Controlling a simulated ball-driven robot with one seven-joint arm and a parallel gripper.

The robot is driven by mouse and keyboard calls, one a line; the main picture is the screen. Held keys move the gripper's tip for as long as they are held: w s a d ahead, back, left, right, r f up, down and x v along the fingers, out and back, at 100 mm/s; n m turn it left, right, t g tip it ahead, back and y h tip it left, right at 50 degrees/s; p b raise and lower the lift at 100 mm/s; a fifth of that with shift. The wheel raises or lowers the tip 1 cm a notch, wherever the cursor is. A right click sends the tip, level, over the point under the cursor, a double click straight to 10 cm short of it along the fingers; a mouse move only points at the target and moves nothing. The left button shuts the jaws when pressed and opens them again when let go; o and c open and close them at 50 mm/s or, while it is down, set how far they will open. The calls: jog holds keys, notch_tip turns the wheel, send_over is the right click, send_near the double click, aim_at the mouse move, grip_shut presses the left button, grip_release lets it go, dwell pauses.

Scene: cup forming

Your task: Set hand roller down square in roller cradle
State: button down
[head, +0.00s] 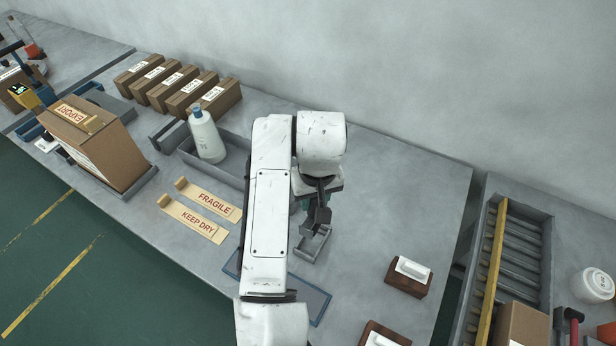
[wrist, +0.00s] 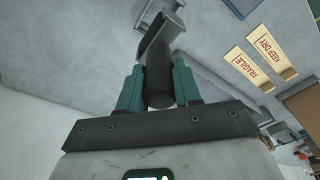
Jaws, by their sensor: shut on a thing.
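The dark hand roller (head: 320,214) hangs below my gripper in the head view, above the near part of the grey roller cradle (head: 302,254). In the wrist view, my gripper (wrist: 157,78) has its two green fingers shut on the roller's dark round handle (wrist: 159,86). The wider dark end of the roller points away from the fingers, towards a pale grey piece of the cradle (wrist: 147,18). The roller covers part of the cradle, so I cannot tell whether they touch or are square to each other.
A blue-edged mat (head: 314,302) lies close by, partly under my arm. A grey tray (head: 232,167) with a white bottle (head: 206,135) stands to the left. FRAGILE (head: 212,201) and KEEP DRY (head: 196,222) strips lie nearby. A wooden block with a white top (head: 408,277) is right.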

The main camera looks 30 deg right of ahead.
aim_at(313, 220)
dwell(0.4)
jog(key=shift+f+b, duration=2.75)
jog(key=shift+f, duration=2.15)
jog(key=c, duration=0.7)
grip_release()
jog(key=r, duration=0.7)
jog(key=s+r, duration=0.1)
jog(key=r, duration=0.2)
jog(key=shift+s+a+r, duration=0.1)
jog(key=shift+a+r, duration=0.05)
jog(key=shift+r, duration=0.2)
